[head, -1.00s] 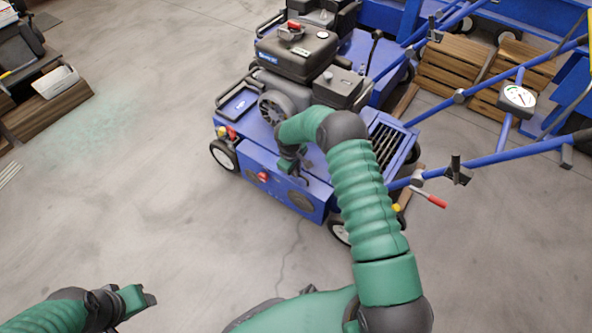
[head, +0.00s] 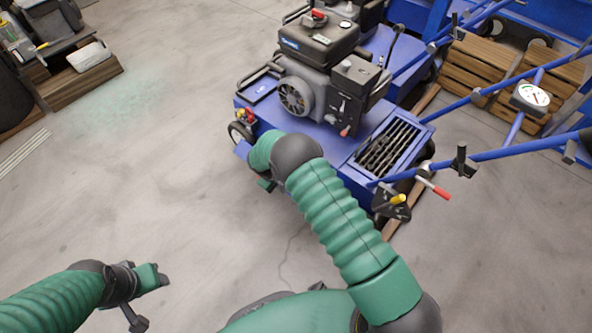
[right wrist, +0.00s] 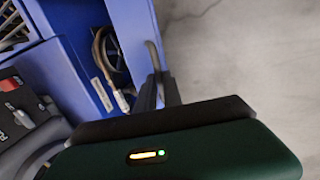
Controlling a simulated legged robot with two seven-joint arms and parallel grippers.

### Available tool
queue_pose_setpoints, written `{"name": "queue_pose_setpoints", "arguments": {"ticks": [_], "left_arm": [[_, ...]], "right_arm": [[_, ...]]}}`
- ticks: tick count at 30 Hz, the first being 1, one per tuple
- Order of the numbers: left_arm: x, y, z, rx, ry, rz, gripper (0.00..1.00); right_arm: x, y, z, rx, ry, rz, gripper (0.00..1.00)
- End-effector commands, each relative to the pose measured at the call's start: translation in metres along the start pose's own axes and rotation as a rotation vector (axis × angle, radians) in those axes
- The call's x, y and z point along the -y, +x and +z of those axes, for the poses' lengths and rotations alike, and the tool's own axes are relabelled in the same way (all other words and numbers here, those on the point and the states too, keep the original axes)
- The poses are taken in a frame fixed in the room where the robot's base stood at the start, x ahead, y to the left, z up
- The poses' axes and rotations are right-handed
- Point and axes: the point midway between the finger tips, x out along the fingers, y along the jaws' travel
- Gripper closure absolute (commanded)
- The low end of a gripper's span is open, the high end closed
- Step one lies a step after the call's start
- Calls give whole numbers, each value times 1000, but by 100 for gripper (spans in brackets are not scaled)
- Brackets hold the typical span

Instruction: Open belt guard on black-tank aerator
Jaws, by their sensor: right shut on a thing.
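The blue aerator with the black tank (head: 318,42) stands at the upper middle of the head view. In the right wrist view, its blue belt guard (right wrist: 132,35) stands swung out from the body, with a pulley and belt (right wrist: 108,58) showing beside it. My right gripper (right wrist: 160,88) is shut on the guard's grey bar handle (right wrist: 152,55). In the head view, my right arm hides that gripper's fingertips and most of the guard; a blue corner (head: 243,149) shows left of the arm. My left gripper (head: 160,279) is over bare floor at lower left; its finger gap is unclear.
A second aerator (head: 350,10) stands close behind. Blue handlebars (head: 500,150) with a dial gauge (head: 530,97) and a red-gripped lever (head: 433,187) reach out at right. Wooden pallets (head: 480,75) lie behind. The floor (head: 180,170) at left and front is clear.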

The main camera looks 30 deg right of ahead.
Motion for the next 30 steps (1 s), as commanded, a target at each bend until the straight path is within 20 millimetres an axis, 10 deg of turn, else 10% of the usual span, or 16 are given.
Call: {"name": "queue_pose_setpoints", "arguments": {"ticks": [18,30], "left_arm": [[0,50,12,1,0,0,52],[0,42,10,0,0,0,52]], "right_arm": [[145,75,1,2,-2,-1,100],[140,67,1,0,1,-1,68]]}}
